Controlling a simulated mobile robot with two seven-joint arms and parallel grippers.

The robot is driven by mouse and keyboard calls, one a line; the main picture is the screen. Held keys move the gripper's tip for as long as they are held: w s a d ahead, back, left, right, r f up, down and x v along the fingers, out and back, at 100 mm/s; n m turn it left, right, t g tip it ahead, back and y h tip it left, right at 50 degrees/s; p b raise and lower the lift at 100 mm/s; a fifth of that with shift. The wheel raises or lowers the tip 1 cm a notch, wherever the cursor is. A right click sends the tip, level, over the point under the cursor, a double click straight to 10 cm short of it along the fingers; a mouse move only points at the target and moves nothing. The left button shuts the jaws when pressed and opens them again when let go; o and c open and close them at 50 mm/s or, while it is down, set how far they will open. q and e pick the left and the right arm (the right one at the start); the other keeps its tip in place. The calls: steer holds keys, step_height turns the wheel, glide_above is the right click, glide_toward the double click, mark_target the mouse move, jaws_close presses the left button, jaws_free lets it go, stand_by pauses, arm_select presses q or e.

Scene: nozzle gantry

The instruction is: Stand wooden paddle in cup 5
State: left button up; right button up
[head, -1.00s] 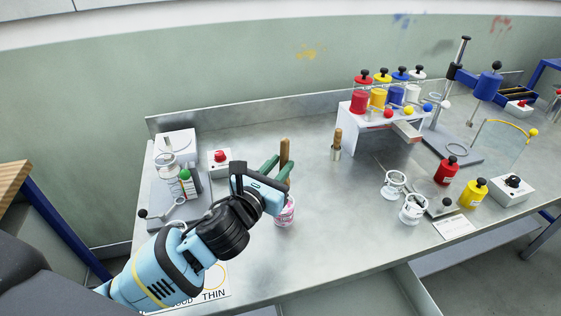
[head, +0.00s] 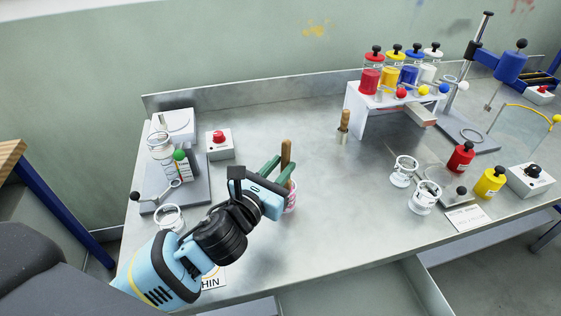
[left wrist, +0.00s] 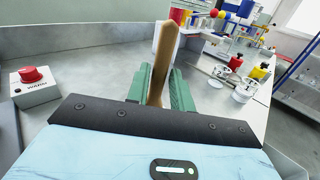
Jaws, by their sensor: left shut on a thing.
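A wooden paddle (head: 286,154) is upright between the green fingers of my left gripper (head: 279,174), which is shut on it. In the left wrist view the paddle (left wrist: 165,55) rises between the fingers of my left gripper (left wrist: 158,88). A pinkish-white cup (head: 292,199) sits just behind and below the gripper, mostly hidden by it. I cannot tell whether the paddle's lower end is in that cup, nor read a number on it. Two white ringed cups (head: 404,171) (head: 425,197) stand to the right. My right gripper is not in view.
A small metal holder (head: 342,138) with a wooden handle stands behind the gripper. A white rack (head: 366,122) holds several coloured bottles. A red-button box (head: 219,145) and a scale-like stand (head: 160,190) are at left. The bench middle is clear.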

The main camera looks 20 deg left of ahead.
arm_select(q)
steer(key=shift+f+b, duration=0.35)
steer(key=shift+f, duration=0.65)
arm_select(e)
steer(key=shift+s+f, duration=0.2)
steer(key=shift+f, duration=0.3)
arm_select(q)
steer(key=o, duration=1)
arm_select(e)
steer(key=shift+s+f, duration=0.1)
arm_select(q)
steer(key=shift+o, duration=0.2)
steer(key=s+a, duration=0.1)
steer(key=s, duration=0.6)
steer(key=shift+s+a, duration=0.25)
steer(key=shift+s, duration=0.05)
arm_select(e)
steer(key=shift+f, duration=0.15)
